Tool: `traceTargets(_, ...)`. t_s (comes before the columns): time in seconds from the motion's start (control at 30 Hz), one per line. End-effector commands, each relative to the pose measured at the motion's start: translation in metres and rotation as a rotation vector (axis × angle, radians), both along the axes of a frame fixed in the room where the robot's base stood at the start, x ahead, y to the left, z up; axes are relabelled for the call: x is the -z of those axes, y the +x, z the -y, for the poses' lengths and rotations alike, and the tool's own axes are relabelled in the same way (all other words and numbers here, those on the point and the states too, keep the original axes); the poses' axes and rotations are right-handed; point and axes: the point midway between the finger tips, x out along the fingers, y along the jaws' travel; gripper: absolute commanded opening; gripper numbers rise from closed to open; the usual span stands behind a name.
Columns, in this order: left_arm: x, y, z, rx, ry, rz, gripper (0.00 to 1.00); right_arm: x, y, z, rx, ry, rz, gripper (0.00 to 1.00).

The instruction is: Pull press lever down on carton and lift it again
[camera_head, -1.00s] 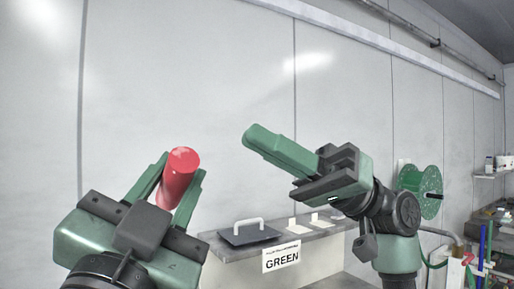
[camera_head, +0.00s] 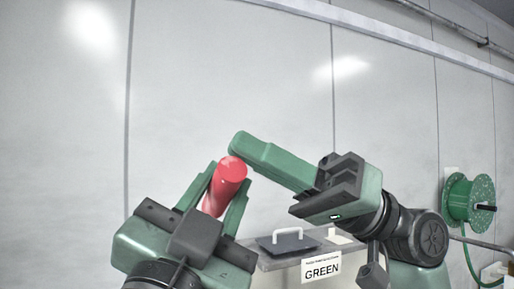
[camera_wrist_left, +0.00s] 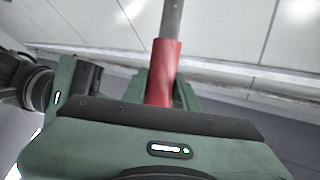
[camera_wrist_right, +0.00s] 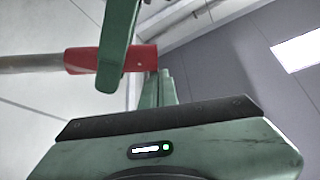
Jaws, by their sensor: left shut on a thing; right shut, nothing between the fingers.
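The press lever shows as a red cylindrical handle (camera_head: 226,178), its round end facing the head camera. My left gripper (camera_head: 230,184) is shut on this handle. In the left wrist view the red handle (camera_wrist_left: 161,75) stands between the green fingers, with a grey rod (camera_wrist_left: 171,18) running out of it. My right gripper (camera_head: 238,145) is shut and empty, its fingertips close to the handle's end; I cannot tell whether they touch it. The right wrist view shows the red handle (camera_wrist_right: 90,59) behind a green finger. No carton is in view, and the press body is hidden.
Behind the arms is a grey bench with a GREEN sign (camera_head: 321,270), a dark plate with a white handle (camera_head: 288,235) and a small white block. A green reel (camera_head: 468,200) is on the wall at right. The wall above is bare.

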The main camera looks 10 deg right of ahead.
Motion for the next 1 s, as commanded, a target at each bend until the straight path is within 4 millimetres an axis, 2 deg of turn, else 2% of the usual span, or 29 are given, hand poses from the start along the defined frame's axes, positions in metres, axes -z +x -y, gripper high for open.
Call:
traceTargets(0.13,-0.001,0.0,0.0,0.0,0.0,0.002,0.0,0.003,-0.001,0.0,-0.001,0.002,0.005,0.0)
traceTargets(0.33,-0.001,0.0,-0.001,-0.003,-0.003,0.003,0.0,0.021,-0.014,0.003,-0.006,0.011,0.054,0.0)
traceTargets(0.57,-0.003,0.0,-0.003,-0.007,-0.009,0.006,0.0,0.023,-0.016,0.002,-0.008,0.008,0.059,0.0)
traceTargets(0.6,-0.004,0.0,-0.003,-0.006,-0.009,0.007,0.35,0.023,-0.016,0.002,-0.008,0.008,0.059,0.0)
traceTargets(0.67,-0.003,0.0,-0.003,-0.005,-0.008,0.007,0.5,0.023,-0.016,0.001,-0.008,0.008,0.059,0.0)
traceTargets(1.0,-0.001,0.0,-0.001,-0.002,-0.002,0.002,0.5,0.021,-0.014,0.003,-0.004,0.014,0.059,0.0)
